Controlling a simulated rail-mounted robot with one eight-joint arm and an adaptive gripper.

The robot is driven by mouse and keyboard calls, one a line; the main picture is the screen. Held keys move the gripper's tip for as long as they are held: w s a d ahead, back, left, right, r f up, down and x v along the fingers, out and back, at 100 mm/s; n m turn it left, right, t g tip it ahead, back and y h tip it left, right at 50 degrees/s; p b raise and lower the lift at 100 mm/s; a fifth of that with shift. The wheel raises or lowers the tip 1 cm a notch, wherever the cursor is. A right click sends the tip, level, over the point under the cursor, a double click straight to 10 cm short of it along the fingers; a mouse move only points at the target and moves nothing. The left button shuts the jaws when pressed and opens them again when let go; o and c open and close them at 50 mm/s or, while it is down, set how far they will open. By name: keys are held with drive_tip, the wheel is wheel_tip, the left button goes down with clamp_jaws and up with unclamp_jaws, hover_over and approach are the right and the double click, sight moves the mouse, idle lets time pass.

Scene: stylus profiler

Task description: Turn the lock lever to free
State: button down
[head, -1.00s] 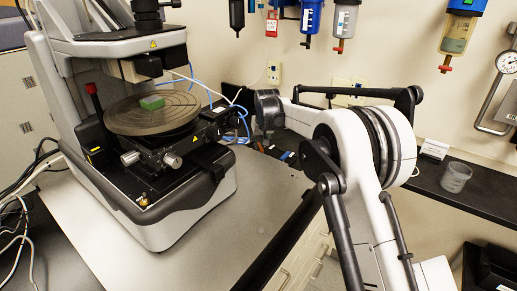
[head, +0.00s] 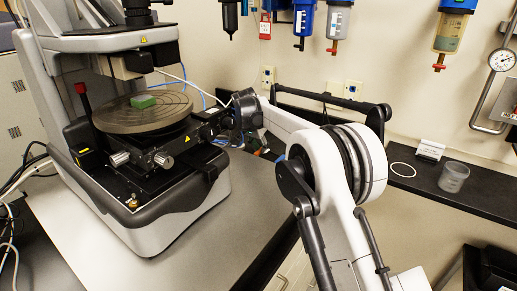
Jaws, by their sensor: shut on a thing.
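The stylus profiler stands at the left with a round stage (head: 128,119) that bears a green block (head: 143,101). Black stage parts with silver knobs (head: 163,160) sit below it. My gripper (head: 232,122) is at the right side of the stage, close against a black block (head: 206,124) there. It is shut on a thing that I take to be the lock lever. My dark wrist covers the fingertips, so the lever and its angle are not clear. A separate black post with a red top (head: 81,90) stands at the stage's left.
Filter units (head: 303,20) hang on the back wall. The right shelf holds a white ring (head: 403,170), a small sign (head: 430,150) and a clear cup (head: 453,177). The grey bench top (head: 235,215) in front of my arm is clear.

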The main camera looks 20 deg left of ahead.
sight(260, 150)
drive_tip(key=shift+d+m, duration=0.1)
drive_tip(key=shift+m, duration=0.4)
drive_tip(key=c, duration=1.7)
unclamp_jaws()
drive_tip(key=shift+r, duration=0.1)
wheel_tip(260, 150, up, 10)
drive_tip(key=shift+f, duration=0.1)
